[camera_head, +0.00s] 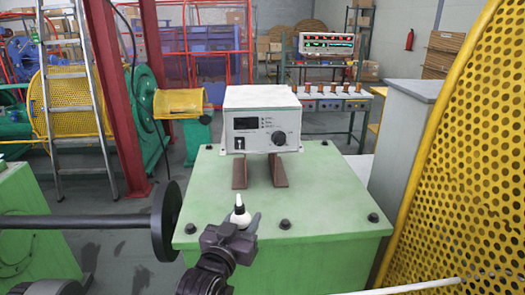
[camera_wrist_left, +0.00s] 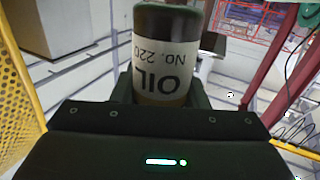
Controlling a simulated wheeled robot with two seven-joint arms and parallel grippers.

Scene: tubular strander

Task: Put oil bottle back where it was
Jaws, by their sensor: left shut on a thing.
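The oil bottle (camera_head: 239,215) shows its white nozzle and shoulder in the head view, over the front part of a green machine top (camera_head: 325,200). My left gripper (camera_head: 242,230) is shut on it and hides its lower body in that view. In the left wrist view the oil bottle (camera_wrist_left: 166,60) is dark with a pale label reading "OIL No. 220", upside down in the picture, between the fingers. I cannot tell whether its base touches the green top. My right gripper is not in view.
A white control box (camera_head: 262,120) stands on brown rails (camera_head: 278,172) behind the bottle. Black bolts (camera_head: 285,224) stud the green top. A yellow perforated guard (camera_head: 470,150) rises at the right; a black shaft with a disc (camera_head: 165,221) is at the left. The top's right part is clear.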

